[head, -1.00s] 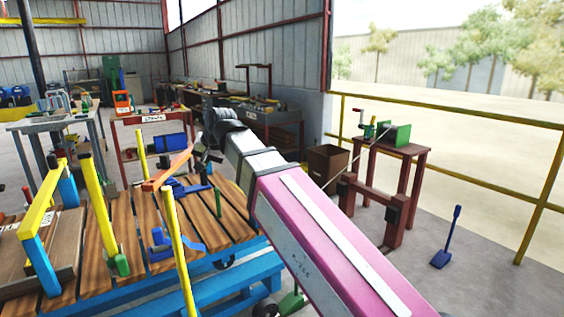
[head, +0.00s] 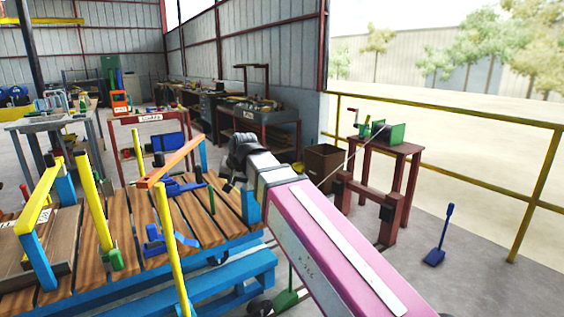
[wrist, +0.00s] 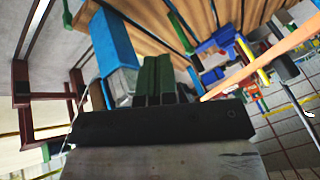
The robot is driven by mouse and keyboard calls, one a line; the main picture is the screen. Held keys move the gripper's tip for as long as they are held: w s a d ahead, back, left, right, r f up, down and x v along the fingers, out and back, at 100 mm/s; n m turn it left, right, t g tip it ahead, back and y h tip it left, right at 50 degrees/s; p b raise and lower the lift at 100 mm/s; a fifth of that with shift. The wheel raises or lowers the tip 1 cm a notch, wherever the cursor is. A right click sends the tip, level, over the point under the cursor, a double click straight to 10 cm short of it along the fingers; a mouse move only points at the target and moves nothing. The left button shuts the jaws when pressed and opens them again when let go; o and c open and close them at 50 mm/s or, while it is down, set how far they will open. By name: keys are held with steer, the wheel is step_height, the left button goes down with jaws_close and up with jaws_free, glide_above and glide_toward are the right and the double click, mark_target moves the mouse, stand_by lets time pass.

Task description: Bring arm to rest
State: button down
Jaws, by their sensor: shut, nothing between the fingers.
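My pink and white arm (head: 330,250) reaches from the lower right of the head view toward the workbench. My gripper (head: 229,186) is at its far end, small and dark, by the right edge of the slatted wooden bench top (head: 130,225). In the wrist view, the dark gripper body crosses the bottom and the fingers (wrist: 157,80) are together in the middle. Nothing is held between them. An orange bar (head: 170,160) on the bench is just left of my gripper in the head view.
Yellow posts (head: 98,212) and blue clamps (head: 165,242) stand on the bench. A red-brown stand (head: 372,212) and an open brown box (head: 322,162) are to the right. A blue shovel (head: 440,240) is near the yellow railing (head: 450,115). Grey floor between them is clear.

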steer(key=d+f+m+g+h, duration=0.1)
steer(key=d+f+g+h, duration=0.15)
steer(key=d+f, duration=1.75)
steer(key=s+d+f+g+h, duration=0.1)
steer(key=s+d+f, duration=0.2)
steer(key=d+f, duration=0.4)
steer(key=s+d+f, duration=0.4)
steer(key=d+f, duration=0.3)
steer(key=d, duration=0.2)
steer(key=shift+s+d+f+g+h, duration=0.2)
steer(key=shift+s+f+g+h, duration=0.05)
steer(key=shift+s+g+h, duration=0.1)
